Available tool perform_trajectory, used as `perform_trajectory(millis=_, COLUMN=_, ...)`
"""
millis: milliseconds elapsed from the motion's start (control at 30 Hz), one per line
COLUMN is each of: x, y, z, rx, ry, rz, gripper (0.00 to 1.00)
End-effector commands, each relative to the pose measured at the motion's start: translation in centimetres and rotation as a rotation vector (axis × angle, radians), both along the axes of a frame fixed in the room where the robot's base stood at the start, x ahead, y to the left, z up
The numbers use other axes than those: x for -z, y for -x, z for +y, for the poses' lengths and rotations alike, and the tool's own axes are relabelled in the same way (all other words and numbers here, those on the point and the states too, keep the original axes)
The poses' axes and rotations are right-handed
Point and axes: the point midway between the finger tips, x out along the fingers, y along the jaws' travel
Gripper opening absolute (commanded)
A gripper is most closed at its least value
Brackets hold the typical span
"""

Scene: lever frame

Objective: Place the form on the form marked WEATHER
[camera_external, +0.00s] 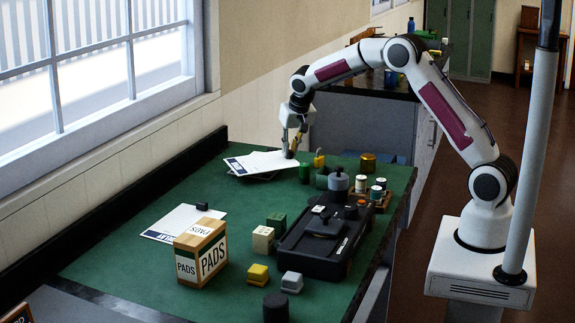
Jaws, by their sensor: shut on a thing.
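My gripper (290,153) is low over the far end of the green table, shut on the right edge of a white form (272,160). White sheets with a dark blue header lie or hang under and beside it; where the held form ends and any sheet below begins is hard to tell. Another white form (182,221) with a dark blue header lies flat at the left of the table, partly hidden by the PADS box. Its lettering is too small to read, so I cannot tell which form is marked WEATHER.
The PADS box (201,252) stands at front left. A small black object (202,206) sits at the left form's far edge. A black tray (300,251) with a dark device, several blocks, and jars fill the right side. Green table is clear between the two paper spots.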

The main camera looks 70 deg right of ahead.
Motion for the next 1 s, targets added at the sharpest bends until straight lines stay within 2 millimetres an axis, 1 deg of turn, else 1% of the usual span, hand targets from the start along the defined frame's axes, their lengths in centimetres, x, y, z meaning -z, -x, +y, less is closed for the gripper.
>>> perform_trajectory(millis=133, x=1.7, y=0.0, z=0.0, rx=-0.001, ry=0.000, rz=0.003, gripper=0.00)
perform_trajectory(millis=267, x=2.7, y=0.0, z=0.0, rx=-0.001, ry=0.000, rz=0.001, gripper=0.00)
perform_trajectory(millis=767, x=3.1, y=0.0, z=0.0, rx=0.000, ry=-0.001, rz=-0.001, gripper=0.00)
perform_trajectory(millis=800, x=3.1, y=0.0, z=0.0, rx=0.000, ry=-0.001, rz=-0.001, gripper=0.17)
perform_trajectory(millis=833, x=3.1, y=0.0, z=0.0, rx=0.000, ry=-0.001, rz=-0.001, gripper=0.25)
perform_trajectory(millis=867, x=3.1, y=0.0, z=0.0, rx=0.000, ry=-0.001, rz=-0.001, gripper=0.29)
perform_trajectory(millis=1000, x=3.1, y=0.0, z=0.0, rx=0.000, ry=-0.001, rz=-0.001, gripper=0.29)
